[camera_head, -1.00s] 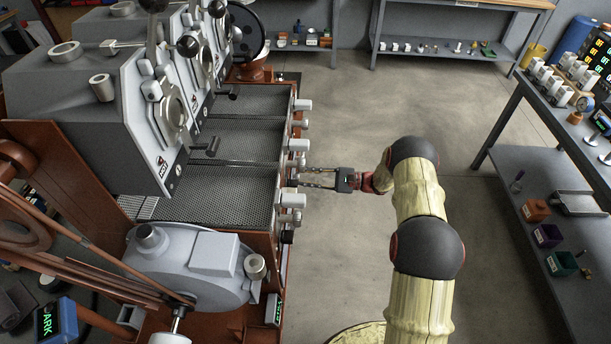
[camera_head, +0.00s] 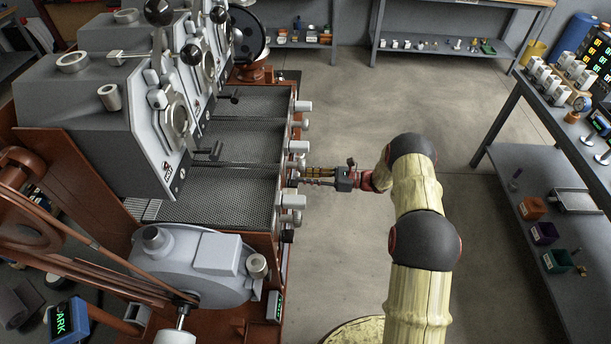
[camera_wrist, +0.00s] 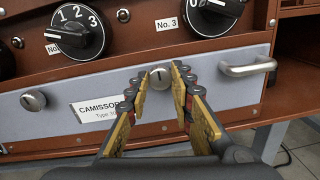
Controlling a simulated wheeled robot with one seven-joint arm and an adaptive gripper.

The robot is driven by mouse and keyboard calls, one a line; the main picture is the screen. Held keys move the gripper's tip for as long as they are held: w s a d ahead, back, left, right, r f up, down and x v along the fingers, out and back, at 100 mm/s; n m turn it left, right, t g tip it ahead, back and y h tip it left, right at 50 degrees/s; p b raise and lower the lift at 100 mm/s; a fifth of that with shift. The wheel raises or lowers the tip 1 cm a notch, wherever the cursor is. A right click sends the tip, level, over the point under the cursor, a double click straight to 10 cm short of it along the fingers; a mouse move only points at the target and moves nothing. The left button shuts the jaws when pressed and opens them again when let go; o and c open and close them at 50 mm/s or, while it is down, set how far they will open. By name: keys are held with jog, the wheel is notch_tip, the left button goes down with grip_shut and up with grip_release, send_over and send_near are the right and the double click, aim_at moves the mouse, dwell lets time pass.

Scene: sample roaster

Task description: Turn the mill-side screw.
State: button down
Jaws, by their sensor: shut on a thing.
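A round metal screw (camera_wrist: 160,79) with an upright slot sits on the grey strip of the machine's front in the wrist view. My gripper (camera_wrist: 158,70) is shut on it, with one yellow-padded finger on each side of its head. A second slotted screw (camera_wrist: 33,100) is further left on the same strip, its slot tilted. In the head view my gripper (camera_head: 301,174) reaches left to the front of the roaster (camera_head: 230,190); the held screw is hidden there.
A nameplate (camera_wrist: 100,110) lies between the two screws. A bar handle (camera_wrist: 248,68) sticks out at the right. The floor (camera_head: 350,245) beside the roaster is clear.

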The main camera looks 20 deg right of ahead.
jog(key=shift+f+m, duration=0.15)
jog(key=shift+m, duration=0.15)
jog(key=c, duration=1.6)
grip_release()
jog(key=shift+o, duration=0.3)
jog(key=shift+d, duration=0.1)
jog(key=v, duration=1.2)
